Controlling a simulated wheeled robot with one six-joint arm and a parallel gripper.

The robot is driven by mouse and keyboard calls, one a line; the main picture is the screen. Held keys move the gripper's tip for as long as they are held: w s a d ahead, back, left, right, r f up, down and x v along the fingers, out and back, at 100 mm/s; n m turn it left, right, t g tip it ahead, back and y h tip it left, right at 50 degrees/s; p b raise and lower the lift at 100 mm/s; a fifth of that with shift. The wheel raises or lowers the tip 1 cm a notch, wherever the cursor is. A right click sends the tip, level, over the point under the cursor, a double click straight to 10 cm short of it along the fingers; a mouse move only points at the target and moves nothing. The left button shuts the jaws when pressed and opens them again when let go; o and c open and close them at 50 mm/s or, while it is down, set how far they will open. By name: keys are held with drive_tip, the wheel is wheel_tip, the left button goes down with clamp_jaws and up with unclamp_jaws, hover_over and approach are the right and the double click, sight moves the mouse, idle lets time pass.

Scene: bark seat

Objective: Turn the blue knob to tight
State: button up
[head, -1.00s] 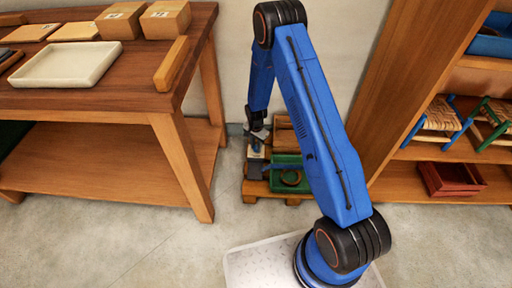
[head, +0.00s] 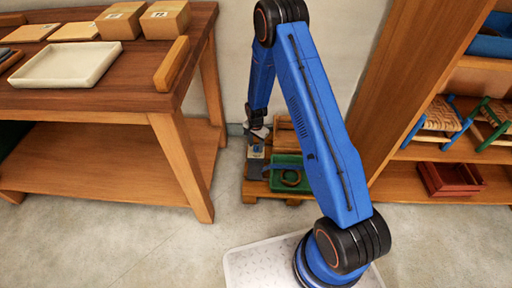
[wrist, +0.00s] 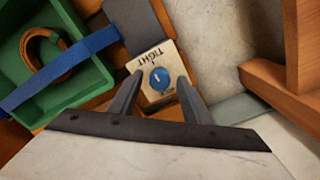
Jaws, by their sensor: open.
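The blue knob (wrist: 160,78) is round with a pale pointer mark. It sits on a cream plate (wrist: 148,66) whose word TIGHT reads upside down in the wrist view. A second word on the plate, on the opposite side of the knob, is partly hidden and not readable. My gripper (wrist: 160,75) is open, with one finger on each side of the knob. Whether the fingers touch the knob cannot be told. In the head view my gripper (head: 257,132) is low by the wall, above the small fixture with the plate, where the knob is too small to make out clearly.
A green tray (head: 287,160) with a brown ring and a blue strap (wrist: 75,60) lies beside the plate on a low wooden pallet (head: 250,188). A wooden workbench (head: 150,105) stands left and a shelf (head: 425,180) right. Floor in front is clear.

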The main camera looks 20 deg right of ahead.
wheel_tip(320, 180, up, 16)
drive_tip(key=shift+r, duration=0.15)
idle(0.4)
idle(0.3)
wheel_tip(320, 180, up, 16)
drive_tip(key=n+t, duration=0.1)
drive_tip(key=n, duration=0.1)
hover_over(256, 147)
drive_tip(key=s+d, duration=0.2)
drive_tip(key=s, duration=0.3)
drive_tip(key=s+d+r+n+t, duration=0.1)
drive_tip(key=s+d+r+n, duration=0.15)
drive_tip(key=s+r, duration=0.95)
drive_tip(key=s+d+r+n+t, duration=0.1)
drive_tip(key=s+r+n, duration=0.2)
drive_tip(key=s, duration=1)
drive_tip(key=s+d+r+n+t, duration=0.1)
drive_tip(key=s+r+n, duration=0.2)
drive_tip(key=s+r, duration=0.4)
drive_tip(key=s, duration=0.6)
drive_tip(key=shift+d+r+t, duration=0.25)
drive_tip(key=shift+d+t, duration=0.1)
drive_tip(key=shift+t, duration=0.05)
